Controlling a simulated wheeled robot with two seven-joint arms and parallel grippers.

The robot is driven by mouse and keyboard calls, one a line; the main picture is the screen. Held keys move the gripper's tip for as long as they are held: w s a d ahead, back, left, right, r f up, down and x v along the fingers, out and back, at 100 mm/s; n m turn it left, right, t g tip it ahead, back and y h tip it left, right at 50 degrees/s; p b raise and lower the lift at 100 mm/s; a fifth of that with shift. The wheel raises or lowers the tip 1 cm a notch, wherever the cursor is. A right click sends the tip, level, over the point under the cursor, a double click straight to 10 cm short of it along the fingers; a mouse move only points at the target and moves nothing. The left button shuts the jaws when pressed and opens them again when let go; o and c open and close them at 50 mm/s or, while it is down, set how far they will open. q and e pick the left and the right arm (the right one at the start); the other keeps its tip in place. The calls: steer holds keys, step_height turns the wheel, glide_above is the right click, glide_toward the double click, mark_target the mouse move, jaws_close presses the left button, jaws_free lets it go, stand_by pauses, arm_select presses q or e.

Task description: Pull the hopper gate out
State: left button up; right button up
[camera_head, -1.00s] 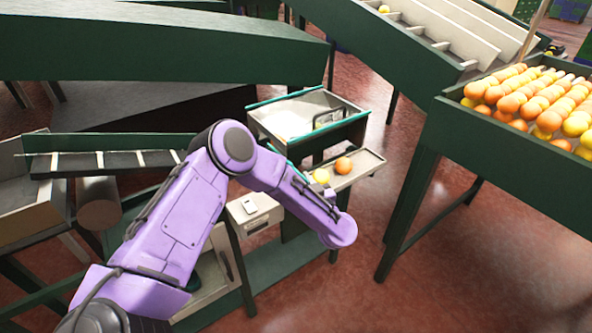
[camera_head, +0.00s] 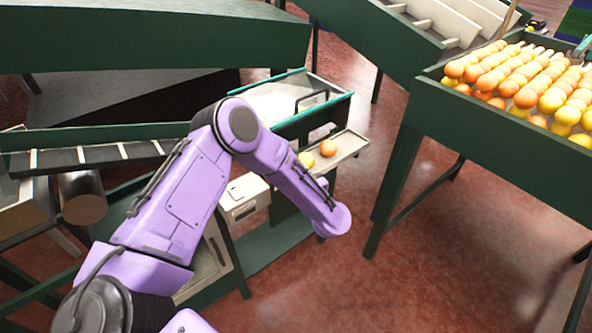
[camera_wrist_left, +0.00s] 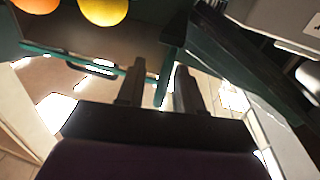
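A hopper (camera_head: 290,75) with teal edges and a pale inside stands at the centre of the head view. A black loop handle (camera_head: 312,98) shows at its right part; I cannot tell whether it belongs to the gate. My left arm crosses in front, its wrist lower right of the hopper; its gripper is hidden in the head view. In the left wrist view my left gripper (camera_wrist_left: 160,88) has its two dark fingers apart. A thin teal edge (camera_wrist_left: 168,70) shows between and beyond the fingers; contact is unclear. My right gripper is not in view.
A small tray (camera_head: 352,147) below the hopper holds an orange fruit (camera_head: 328,147) and a yellow one (camera_head: 306,159). A green bin (camera_head: 500,146) full of fruit stands at right. A white box (camera_head: 243,197) sits behind my forearm. Red floor is open at lower right.

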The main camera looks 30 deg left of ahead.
arm_select(q)
steer(key=b+v, duration=0.2)
steer(key=v, duration=0.8)
steer(key=shift+d+b, duration=0.3)
steer(key=shift+b, duration=0.05)
